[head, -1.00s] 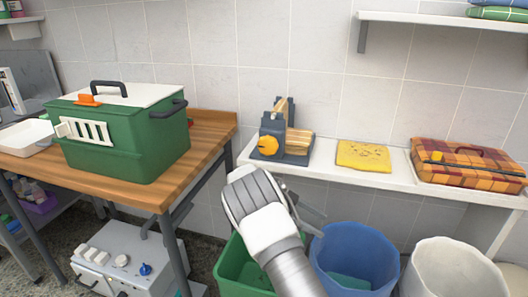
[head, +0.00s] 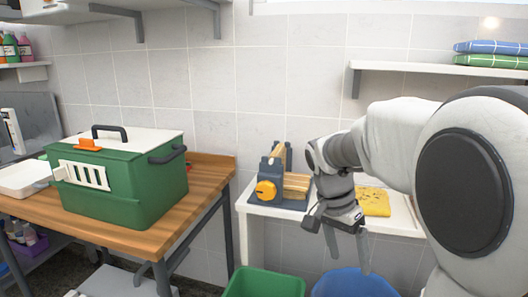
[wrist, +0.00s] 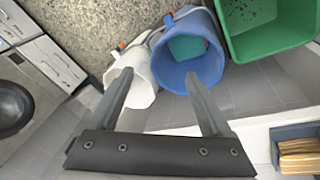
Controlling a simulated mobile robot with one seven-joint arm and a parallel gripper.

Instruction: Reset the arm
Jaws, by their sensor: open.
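My gripper (head: 347,246) is open and empty in the head view, pointing down in front of the white shelf with the yellow cloth (head: 374,201). My arm comes in from the right and covers the right part of that shelf. The blue bin lies beyond and below the fingertips.
A green bin (head: 262,284) stands left of the blue bin, and a white bin (wrist: 138,85) shows in the wrist view. A blue-grey holder (head: 268,195) with an orange knob sits on the shelf. A green kennel (head: 125,195) stands on the wooden table (head: 205,180).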

